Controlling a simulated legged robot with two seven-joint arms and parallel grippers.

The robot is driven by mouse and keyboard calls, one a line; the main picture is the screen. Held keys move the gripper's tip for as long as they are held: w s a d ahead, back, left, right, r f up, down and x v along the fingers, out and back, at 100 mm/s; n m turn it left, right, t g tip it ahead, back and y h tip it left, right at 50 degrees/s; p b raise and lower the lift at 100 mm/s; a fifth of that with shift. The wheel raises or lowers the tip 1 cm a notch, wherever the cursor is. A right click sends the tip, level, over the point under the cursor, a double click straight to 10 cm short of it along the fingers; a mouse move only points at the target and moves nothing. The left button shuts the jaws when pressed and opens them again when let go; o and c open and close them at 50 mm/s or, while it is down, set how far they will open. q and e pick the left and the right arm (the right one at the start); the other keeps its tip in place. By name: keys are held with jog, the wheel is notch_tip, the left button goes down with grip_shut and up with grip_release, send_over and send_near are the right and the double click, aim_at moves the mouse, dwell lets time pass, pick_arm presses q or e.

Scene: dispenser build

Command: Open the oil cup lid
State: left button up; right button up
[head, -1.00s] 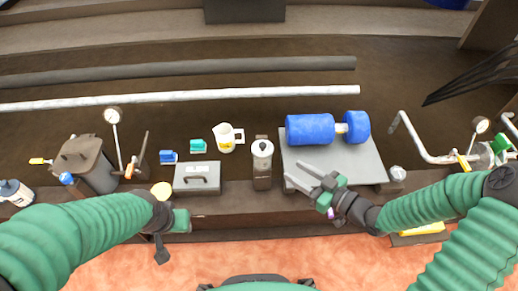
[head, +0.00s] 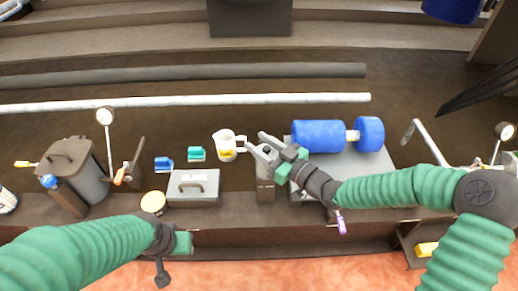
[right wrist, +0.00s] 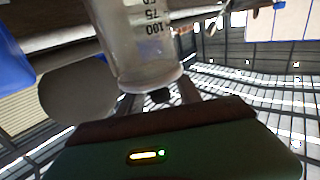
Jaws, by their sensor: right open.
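The oil cup appears to be the upright canister on a brown block (head: 265,188). My right gripper (head: 257,141) covers its top in the head view, so its lid is hidden. The right gripper is open, its fingers pointing left at that top. In the right wrist view a clear cylinder (right wrist: 140,50) marked 75 and 100 stands close in front of the gripper. I cannot tell whether it touches the fingers. My left gripper (head: 170,250) hangs low at the bench's front edge, away from the cup; its jaws are unclear.
A white jug (head: 226,145) stands just left of the right fingertips. A grey case (head: 193,190) sits left of the cup. A blue roller (head: 318,136) lies on a grey plate (head: 375,172) on the right. A dark lidded tank (head: 75,165) stands far left.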

jog(key=shift+w+a+r, duration=0.1)
jog(key=shift+w+a, duration=0.1)
jog(key=shift+a, duration=0.05)
jog(key=shift+c, duration=0.4)
grip_shut()
jog(key=shift+d, duration=0.1)
dwell(0.8)
